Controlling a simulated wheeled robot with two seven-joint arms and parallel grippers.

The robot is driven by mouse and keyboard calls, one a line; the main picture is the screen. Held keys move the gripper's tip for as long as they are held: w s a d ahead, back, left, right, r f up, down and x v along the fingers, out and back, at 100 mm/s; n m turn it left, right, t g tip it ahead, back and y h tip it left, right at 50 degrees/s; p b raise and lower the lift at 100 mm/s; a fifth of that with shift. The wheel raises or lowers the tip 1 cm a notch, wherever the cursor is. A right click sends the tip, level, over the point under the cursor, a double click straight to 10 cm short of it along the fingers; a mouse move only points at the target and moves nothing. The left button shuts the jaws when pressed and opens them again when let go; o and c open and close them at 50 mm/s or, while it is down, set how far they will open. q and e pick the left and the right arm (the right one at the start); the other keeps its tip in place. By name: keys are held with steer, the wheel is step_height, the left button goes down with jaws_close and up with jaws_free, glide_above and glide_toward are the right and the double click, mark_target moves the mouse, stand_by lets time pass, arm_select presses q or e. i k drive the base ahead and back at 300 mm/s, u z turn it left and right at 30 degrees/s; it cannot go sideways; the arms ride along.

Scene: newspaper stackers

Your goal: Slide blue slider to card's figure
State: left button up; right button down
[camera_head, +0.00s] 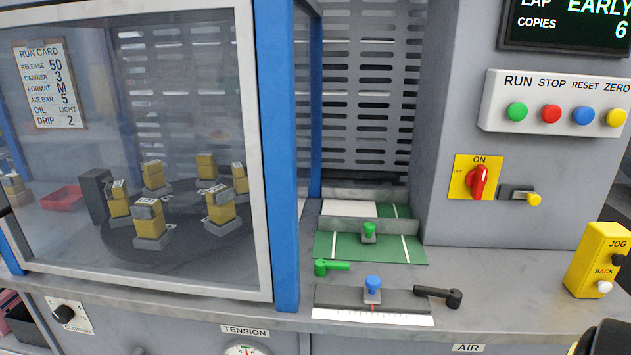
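The blue slider (372,284) sits upright on a dark grey rail (335,294) on the ledge, near the middle of the rail. A red pointer below it meets a white scale strip (400,318); the scale's figures are too small to read. The run card (49,84) hangs behind the glass at the upper left. It reads release 50, carrier 3, format M, air bar 5, oil light, drip 2. Neither gripper's fingers show. A dark part, likely of my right arm, shows at the bottom right corner, apart from the slider.
A black lever (440,296) lies at the rail's right end. A green lever (331,267) and a green knob (369,230) on a green plate (340,246) stand behind it. A blue post (281,150) rises to the left. A yellow jog box (600,260) stands at the right.

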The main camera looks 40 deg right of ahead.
mark_target(372, 292)
steer(key=z, duration=0.8)
steer(key=k, duration=0.35)
steer(key=z, duration=0.65)
steer(key=i, duration=0.4)
steer(key=z, duration=0.05)
